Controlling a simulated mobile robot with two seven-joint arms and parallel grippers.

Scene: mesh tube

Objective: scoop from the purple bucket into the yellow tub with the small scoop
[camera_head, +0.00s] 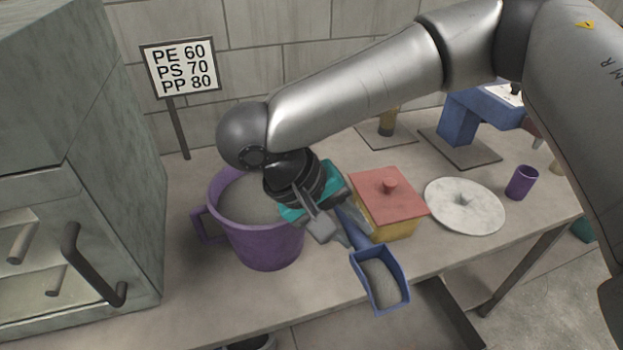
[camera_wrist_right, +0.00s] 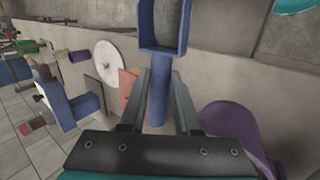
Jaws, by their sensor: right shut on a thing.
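The purple bucket (camera_head: 268,246) stands upright with grey material inside; it also shows in the wrist view (camera_wrist_right: 238,132). The yellow tub (camera_head: 397,230) stands to its right, with a red lid (camera_head: 385,198) resting on top. My right gripper (camera_head: 338,230) is shut on the handle of the small blue scoop (camera_head: 361,264), which also shows in the wrist view (camera_wrist_right: 158,98). The scoop's bowl holds grey material and is in front of the tub, over the table's front edge. The gripper is between bucket and tub. My arm hides part of the bucket's rim. My left gripper is not in view.
A round white lid (camera_head: 464,208) with a knob lies right of the tub, with a purple cup (camera_head: 521,182) beyond it. A blue device (camera_head: 480,122) stands behind. A grey cabinet (camera_head: 85,170) and a sign (camera_head: 181,68) are at the left. An open drawer is below the table.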

